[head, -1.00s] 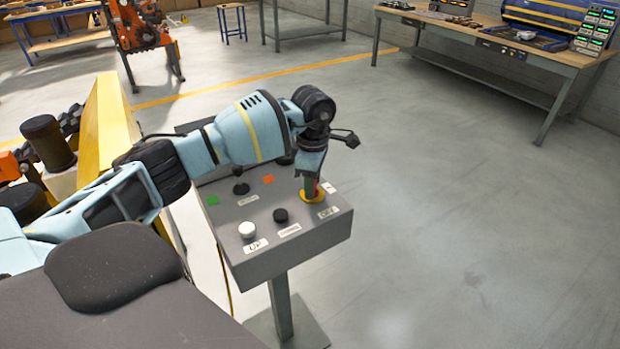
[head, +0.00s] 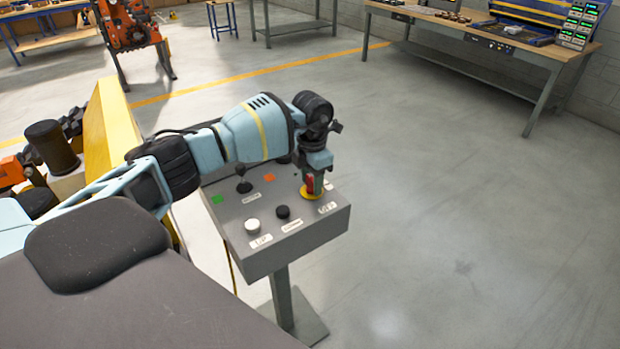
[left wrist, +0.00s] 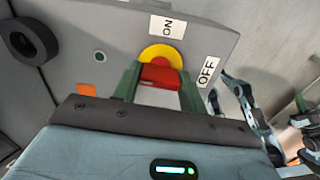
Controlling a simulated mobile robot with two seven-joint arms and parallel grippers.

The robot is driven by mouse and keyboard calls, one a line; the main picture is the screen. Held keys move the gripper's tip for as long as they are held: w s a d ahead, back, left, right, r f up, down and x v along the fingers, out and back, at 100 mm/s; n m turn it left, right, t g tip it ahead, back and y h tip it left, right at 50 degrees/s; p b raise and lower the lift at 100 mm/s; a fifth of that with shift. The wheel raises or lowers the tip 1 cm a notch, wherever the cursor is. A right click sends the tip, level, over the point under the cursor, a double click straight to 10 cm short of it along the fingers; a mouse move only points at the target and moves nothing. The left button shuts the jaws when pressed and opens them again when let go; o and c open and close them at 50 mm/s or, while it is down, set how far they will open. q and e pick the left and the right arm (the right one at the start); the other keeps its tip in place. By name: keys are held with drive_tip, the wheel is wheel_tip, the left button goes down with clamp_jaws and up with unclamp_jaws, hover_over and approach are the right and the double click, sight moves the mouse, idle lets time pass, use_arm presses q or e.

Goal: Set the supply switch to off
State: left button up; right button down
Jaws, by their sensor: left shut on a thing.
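The supply switch is a red handle (head: 310,184) on a yellow round plate (head: 306,194), at the right side of a grey control box. The left wrist view also shows the red handle (left wrist: 160,75) and the yellow plate (left wrist: 161,53). My left gripper (head: 315,188) reaches down onto it, its green fingers (left wrist: 158,88) shut on either side of the handle. An ON label (left wrist: 167,27) and an OFF label (left wrist: 207,70) sit beside the plate. Which label the handle points to is unclear. My right gripper is not in view.
The grey box (head: 300,240) stands on a post and also carries a white button (head: 252,226), a black button (head: 283,212) and a black lever (head: 243,186). The floor to the right is clear.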

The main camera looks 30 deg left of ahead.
sight(312, 179)
use_arm(q)
drive_tip(key=shift+n, duration=0.3)
drive_tip(key=o, duration=1)
drive_tip(key=shift+r, duration=3.9)
drive_tip(key=shift+f, duration=0.1)
